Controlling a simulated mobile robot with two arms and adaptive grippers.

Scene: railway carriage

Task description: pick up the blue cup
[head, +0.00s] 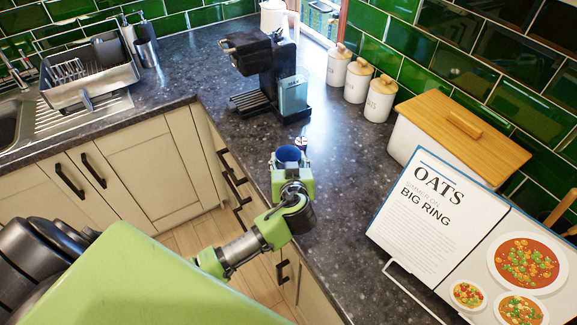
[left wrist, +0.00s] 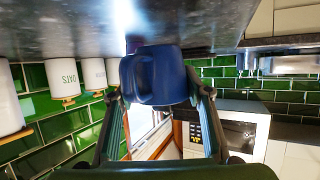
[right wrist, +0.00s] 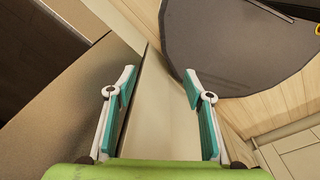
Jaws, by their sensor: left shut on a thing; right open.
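The blue cup (head: 290,154) is at the counter's front edge in the head view, partly hidden by my left gripper (head: 287,163). In the left wrist view, which looks upside down, the blue cup (left wrist: 168,75) sits between the two fingers of my left gripper (left wrist: 159,95), its handle toward the left. The fingers are shut on its sides. I cannot tell whether the cup still touches the counter. My right gripper (right wrist: 158,77) is open and empty in the right wrist view, away from the cup.
A small white and purple item (head: 301,143) stands just behind the cup. A black coffee machine (head: 262,75), white canisters (head: 355,80), a wood-lidded bread box (head: 420,145) and an open cookbook (head: 425,205) stand around. A dish rack (head: 90,75) is at left.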

